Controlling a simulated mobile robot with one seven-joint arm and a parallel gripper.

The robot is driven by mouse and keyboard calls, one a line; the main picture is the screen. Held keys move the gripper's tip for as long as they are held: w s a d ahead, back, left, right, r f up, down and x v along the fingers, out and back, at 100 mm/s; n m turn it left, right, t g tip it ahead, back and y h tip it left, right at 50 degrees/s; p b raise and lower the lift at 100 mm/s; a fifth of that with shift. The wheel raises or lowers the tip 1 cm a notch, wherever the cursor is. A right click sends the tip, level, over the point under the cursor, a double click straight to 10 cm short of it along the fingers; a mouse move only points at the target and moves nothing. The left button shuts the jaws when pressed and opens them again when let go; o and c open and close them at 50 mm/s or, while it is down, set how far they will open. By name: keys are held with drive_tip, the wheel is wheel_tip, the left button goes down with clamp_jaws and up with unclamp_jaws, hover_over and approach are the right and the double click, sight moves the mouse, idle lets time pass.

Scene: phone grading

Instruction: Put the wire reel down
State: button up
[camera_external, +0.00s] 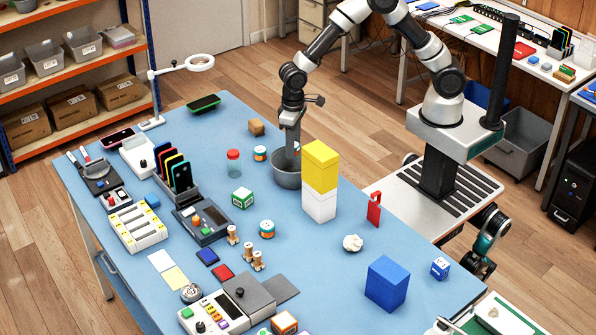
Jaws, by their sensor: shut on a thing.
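My gripper (291,150) points down at the grey round bowl (287,181) near the far side of the blue table. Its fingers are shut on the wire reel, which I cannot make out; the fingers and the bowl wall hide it. The fingertips are at or just inside the bowl's mouth. I cannot tell whether the held reel touches the bowl.
A yellow box on a white box (320,205) stands close right of the bowl. Blue table surface (330,265) is free in front.

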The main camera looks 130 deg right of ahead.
drive_tip(key=shift+f+b, duration=0.95)
drive_tip(key=shift+f, duration=0.85)
drive_tip(key=o, duration=1.1)
wheel_tip(320, 180, up, 7)
drive_tip(key=p, duration=0.4)
drive_tip(key=shift+p, duration=0.4)
